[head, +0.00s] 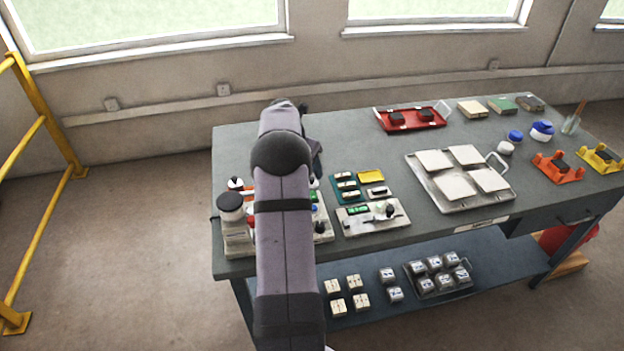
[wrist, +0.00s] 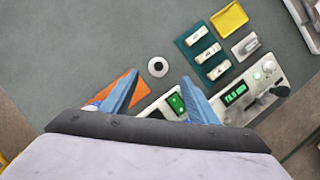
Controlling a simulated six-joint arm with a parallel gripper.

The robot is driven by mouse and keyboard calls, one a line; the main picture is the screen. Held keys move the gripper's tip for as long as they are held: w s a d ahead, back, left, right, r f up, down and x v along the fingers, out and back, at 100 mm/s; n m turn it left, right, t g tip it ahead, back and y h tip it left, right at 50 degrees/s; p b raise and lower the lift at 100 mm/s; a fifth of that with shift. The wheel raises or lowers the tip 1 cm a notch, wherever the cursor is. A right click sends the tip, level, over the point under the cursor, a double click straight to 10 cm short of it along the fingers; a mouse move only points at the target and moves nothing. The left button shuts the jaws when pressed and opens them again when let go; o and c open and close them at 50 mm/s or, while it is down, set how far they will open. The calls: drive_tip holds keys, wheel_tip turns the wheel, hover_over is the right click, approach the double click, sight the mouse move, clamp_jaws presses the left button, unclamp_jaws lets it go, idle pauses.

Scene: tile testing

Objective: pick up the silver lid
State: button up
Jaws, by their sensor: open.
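A small round silver-white piece with a dark knob, which looks like the silver lid (wrist: 158,66), lies on the grey tabletop in the wrist view. In the head view my arm hides the fingers.
An orange plate (wrist: 126,78) lies by the left finger, and a device with a green display (wrist: 236,94) stands to the right. A teal tray with white blocks (wrist: 203,50) and a yellow tray (wrist: 229,18) lie beyond. Bare tabletop (wrist: 90,40) spreads left of the lid.

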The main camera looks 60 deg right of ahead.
drive_tip(key=shift+p+x, duration=1.65)
drive_tip(key=shift+x, duration=2)
drive_tip(key=shift+w+a, duration=0.1)
drive_tip(key=shift+w, duration=0.05)
drive_tip(key=c, duration=1.1)
